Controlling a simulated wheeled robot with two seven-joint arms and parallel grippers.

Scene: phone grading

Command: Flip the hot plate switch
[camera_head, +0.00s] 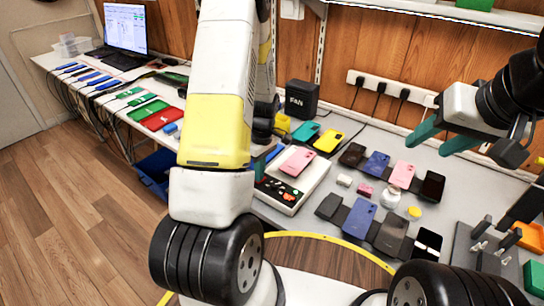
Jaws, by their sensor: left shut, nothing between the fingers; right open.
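The hot plate (312,184) is a low white box on the table, right of my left arm. A pink phone (298,161) lies on its top. Its dark front panel (278,190) carries small orange and white controls; the switch's position is too small to tell. My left gripper (260,166) is shut and empty, its teal fingers just above or at the panel's left end. My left arm hides much of it, and I cannot tell whether it touches the panel. My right gripper (428,140) is open and empty, raised above the table's right side.
Several phones, including a blue one (359,217), lie right of the hot plate. A yellow phone (328,140) and a black fan box (301,98) are behind it. A power strip (392,90) is on the wall. A grey fixture (470,246) stands at the right.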

